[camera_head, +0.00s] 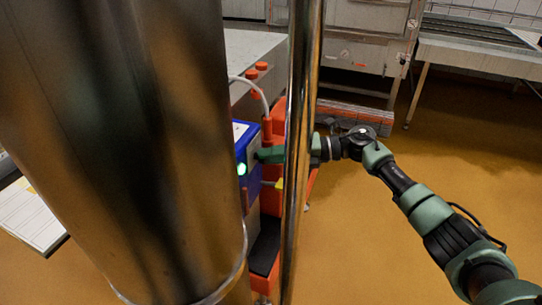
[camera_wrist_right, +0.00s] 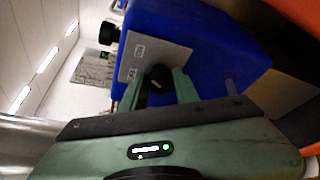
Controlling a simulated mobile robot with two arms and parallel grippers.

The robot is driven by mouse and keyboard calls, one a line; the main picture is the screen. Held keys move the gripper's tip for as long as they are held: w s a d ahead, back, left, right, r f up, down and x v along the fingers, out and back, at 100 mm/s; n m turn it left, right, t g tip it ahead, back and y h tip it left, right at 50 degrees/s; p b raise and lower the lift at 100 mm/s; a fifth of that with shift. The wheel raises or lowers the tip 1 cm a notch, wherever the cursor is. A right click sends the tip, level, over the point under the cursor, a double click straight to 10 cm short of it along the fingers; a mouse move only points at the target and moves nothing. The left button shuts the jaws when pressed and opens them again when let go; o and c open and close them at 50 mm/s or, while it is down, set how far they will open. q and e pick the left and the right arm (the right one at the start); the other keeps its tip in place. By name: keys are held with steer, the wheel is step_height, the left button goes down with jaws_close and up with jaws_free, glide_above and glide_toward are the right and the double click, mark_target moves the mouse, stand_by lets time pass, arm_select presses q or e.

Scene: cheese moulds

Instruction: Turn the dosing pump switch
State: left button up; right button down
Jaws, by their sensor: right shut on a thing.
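The dosing pump is a blue box (camera_head: 247,138) with a lit green light (camera_head: 242,169), partly hidden behind a large metal cylinder in the head view. In the right wrist view its blue housing (camera_wrist_right: 205,45) carries a grey plate (camera_wrist_right: 135,62) with small markings. A black switch knob (camera_wrist_right: 157,76) sits on that plate. My right gripper (camera_head: 259,155) reaches the box from the right, behind a shiny vertical pole. In the right wrist view its green fingers are shut on the switch knob, one on each side. My left gripper is not in view.
The big metal cylinder (camera_head: 120,130) and the vertical pole (camera_head: 302,110) stand close in front of the pump. A second black knob (camera_wrist_right: 108,33) sticks out from the housing. Orange-red parts (camera_head: 278,120) are behind the pump. The brown floor (camera_head: 420,170) to the right is clear.

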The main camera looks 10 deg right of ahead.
steer(key=c, duration=1.1)
jaws_free()
steer(key=shift+o, duration=0.2)
steer(key=shift+d, duration=0.1)
steer(key=v, duration=0.7)
steer(key=shift+d, duration=0.3)
steer(key=shift+s, duration=0.15)
